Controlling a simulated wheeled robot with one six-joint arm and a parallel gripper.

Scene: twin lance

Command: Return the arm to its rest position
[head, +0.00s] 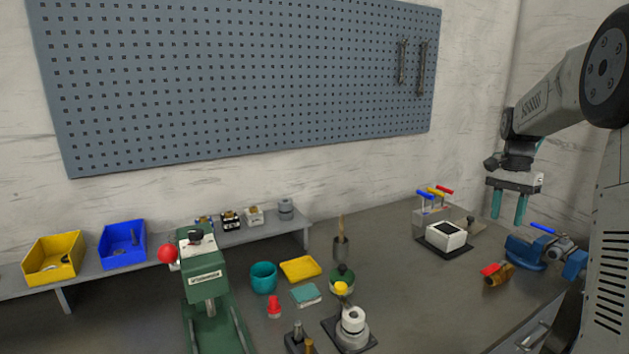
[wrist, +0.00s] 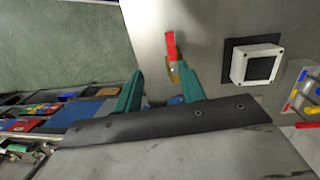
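My gripper (head: 508,208) hangs in the air at the right of the head view, above the workbench (head: 405,285) and near the blue vise (head: 522,253). Its two teal fingers point down and stand apart, with nothing between them. In the wrist view my gripper (wrist: 160,88) also shows its fingers spread and empty. My arm reaches in from the right edge of the head view, bent at the elbow.
A brass fitting with a red handle (head: 497,274) lies beside the vise. A white box (head: 446,235) sits on a dark pad, left of my gripper. Red, yellow and blue handles (head: 433,192) stand behind it. The pegboard (head: 240,75) hangs on the wall.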

